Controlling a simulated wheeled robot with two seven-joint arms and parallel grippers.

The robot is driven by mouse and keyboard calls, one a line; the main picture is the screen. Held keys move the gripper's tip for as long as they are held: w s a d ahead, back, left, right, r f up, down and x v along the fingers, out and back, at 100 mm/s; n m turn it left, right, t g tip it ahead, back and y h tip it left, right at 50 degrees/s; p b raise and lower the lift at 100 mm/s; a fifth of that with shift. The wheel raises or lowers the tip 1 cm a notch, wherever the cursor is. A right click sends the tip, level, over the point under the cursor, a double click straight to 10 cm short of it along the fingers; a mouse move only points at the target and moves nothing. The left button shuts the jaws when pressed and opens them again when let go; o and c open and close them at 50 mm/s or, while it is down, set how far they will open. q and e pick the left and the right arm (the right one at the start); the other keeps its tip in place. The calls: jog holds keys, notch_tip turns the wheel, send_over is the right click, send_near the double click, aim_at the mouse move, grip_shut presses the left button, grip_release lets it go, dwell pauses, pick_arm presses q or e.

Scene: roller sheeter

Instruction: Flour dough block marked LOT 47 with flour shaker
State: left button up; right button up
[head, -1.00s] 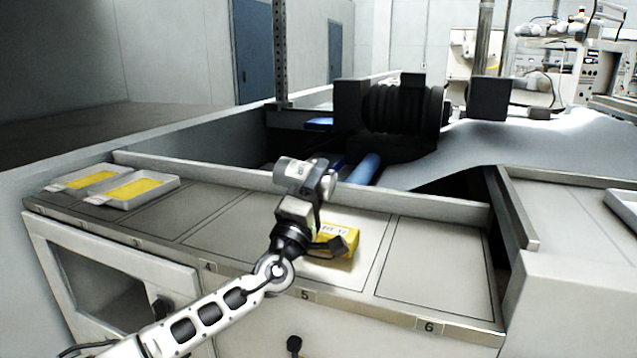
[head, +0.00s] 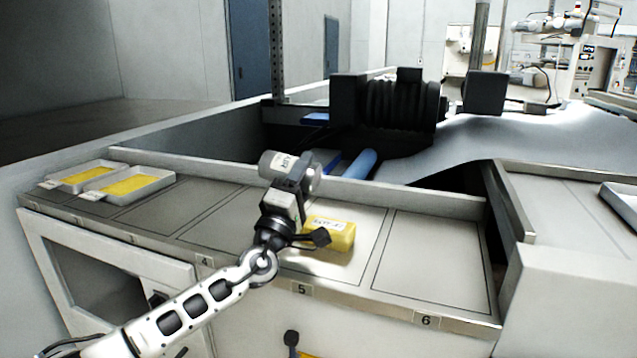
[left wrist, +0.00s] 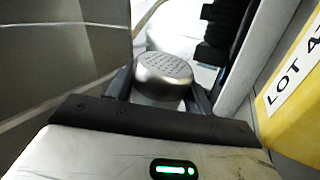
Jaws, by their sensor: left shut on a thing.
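My left gripper (head: 292,176) is shut on the flour shaker (head: 274,164), a grey metal cylinder with a label. The shaker is held tilted on its side above the counter. In the left wrist view its perforated lid (left wrist: 163,70) shows between the fingers. The yellow dough block (head: 334,235) lies on the counter in section 5, just right of and below the gripper, apart from the shaker. Its white label reads LOT 47 in part in the left wrist view (left wrist: 297,75). Part of the block is hidden behind my gripper and wrist. My right gripper is not in view.
Two trays with yellow contents (head: 130,187) stand at the counter's left end. Section 6 (head: 430,262) is bare. A raised ledge (head: 420,197) runs behind the counter, with blue rollers (head: 360,164) and dark machine parts beyond.

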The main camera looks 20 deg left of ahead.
pick_arm(q)
jog(key=shift+d+r, duration=0.15)
jog(key=d+p, duration=0.2)
jog(key=d, duration=0.1)
jog(key=shift+d, duration=0.1)
jog(key=shift+s+d, duration=0.1)
jog(key=shift+d, duration=0.4)
jog(key=a+b, duration=0.1)
jog(key=a, duration=0.3)
jog(key=shift+a+f, duration=0.2)
jog(key=shift+r, duration=0.1)
